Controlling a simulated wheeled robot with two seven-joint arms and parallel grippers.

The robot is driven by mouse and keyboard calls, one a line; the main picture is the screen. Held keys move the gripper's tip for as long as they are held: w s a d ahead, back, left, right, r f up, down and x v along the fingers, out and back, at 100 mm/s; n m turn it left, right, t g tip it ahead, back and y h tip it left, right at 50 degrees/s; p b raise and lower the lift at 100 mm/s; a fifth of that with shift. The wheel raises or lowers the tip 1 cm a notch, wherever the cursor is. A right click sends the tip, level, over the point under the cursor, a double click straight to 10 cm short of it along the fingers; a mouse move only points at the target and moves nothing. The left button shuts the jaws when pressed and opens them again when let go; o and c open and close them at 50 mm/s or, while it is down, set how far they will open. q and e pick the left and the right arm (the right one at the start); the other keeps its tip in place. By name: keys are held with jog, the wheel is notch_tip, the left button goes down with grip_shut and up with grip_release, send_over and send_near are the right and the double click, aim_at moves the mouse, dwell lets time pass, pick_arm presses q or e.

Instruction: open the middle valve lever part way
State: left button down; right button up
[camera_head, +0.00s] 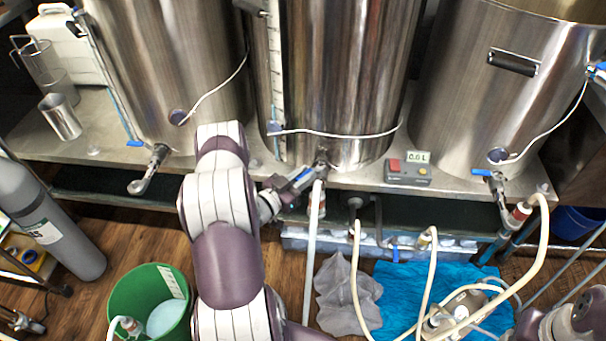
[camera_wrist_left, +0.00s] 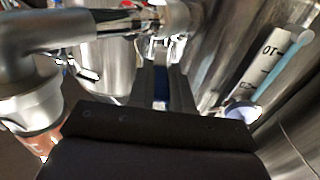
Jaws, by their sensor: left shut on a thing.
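The middle kettle (camera_head: 335,75) is a tall steel vessel with a valve (camera_head: 321,160) low on its front. The valve's blue lever (camera_head: 302,174) shows at the tip of my left gripper (camera_head: 292,186), which reaches it from the left and front. My left gripper is shut on the lever. In the left wrist view, the two dark fingers (camera_wrist_left: 166,88) stand close together, with a little blue between them. Steel valve fittings (camera_wrist_left: 165,20) lie beyond the fingers. The fingers hide much of the lever, so its exact angle is hard to tell. My right gripper is not in view.
A pale hose (camera_head: 313,235) hangs below the middle valve. A control box (camera_head: 408,172) reading 0.0 L stands right of it on the steel bench. Other kettles with blue-levered valves stand left (camera_head: 160,60) and right (camera_head: 475,90). A green bucket (camera_head: 122,292) sits on the floor.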

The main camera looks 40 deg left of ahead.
pick_arm(q)
jog(key=c, duration=1)
grip_release()
jog(key=shift+c, duration=0.2)
jog(key=s+a+p, duration=0.1)
jog(key=s+a, duration=0.1)
jog(key=s, duration=1)
jog(key=shift+s, duration=0.25)
jog(key=shift+a, duration=0.15)
